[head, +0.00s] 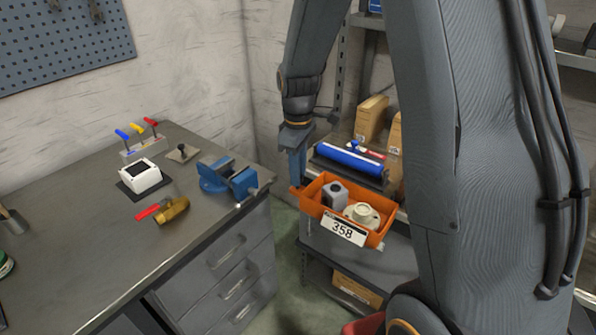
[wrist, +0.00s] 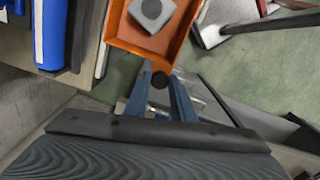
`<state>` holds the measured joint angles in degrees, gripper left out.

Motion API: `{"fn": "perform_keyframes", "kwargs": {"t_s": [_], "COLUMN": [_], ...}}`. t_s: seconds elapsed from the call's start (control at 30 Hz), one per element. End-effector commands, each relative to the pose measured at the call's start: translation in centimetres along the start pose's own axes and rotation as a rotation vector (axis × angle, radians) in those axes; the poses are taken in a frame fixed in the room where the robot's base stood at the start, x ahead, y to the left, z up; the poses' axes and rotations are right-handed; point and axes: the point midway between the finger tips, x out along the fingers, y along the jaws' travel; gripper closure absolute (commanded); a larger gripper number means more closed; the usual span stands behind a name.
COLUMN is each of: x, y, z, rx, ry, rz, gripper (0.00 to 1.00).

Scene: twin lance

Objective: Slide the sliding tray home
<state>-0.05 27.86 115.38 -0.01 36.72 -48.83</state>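The sliding tray is most likely the orange tray (head: 376,239) labelled 358, sticking out from the front of the shelf unit at a slant. It holds a grey block with a round hole (head: 335,194) and a cream flanged part (head: 362,213). My gripper (head: 297,182) points down at the tray's left corner. In the wrist view the blue fingertips (wrist: 160,76) are right at the orange wall (wrist: 138,46), with a small gap between them. I cannot tell whether they grip the wall or only stand beside it.
A blue roll (head: 350,159) and cardboard boxes (head: 371,119) stand on the shelf behind the tray. Green floor shows between bench and shelf.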

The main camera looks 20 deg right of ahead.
Motion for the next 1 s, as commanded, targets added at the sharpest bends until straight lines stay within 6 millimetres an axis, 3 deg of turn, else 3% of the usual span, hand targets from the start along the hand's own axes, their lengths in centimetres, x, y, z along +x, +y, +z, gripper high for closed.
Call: {"fn": "perform_keyframes", "kwargs": {"t_s": [0.2,0.5,0.8,0.83,0.9,1.0], "x": [0.0,0.1,-0.1,-0.1,-0.1,-0.1], "y": [0.0,1.0,1.1,1.1,1.1,1.1], "z": [-0.3,-4.6,-5.0,-5.0,-5.0,-4.8], "rx": [-0.001,-0.002,-0.002,-0.002,-0.002,0.000], "ry": [0.000,0.000,0.005,0.005,0.004,0.003], "rz": [-0.001,-0.001,0.003,0.003,0.002,0.001], "gripper": [1.00,1.00,1.00,0.72,0.60,0.58]}}
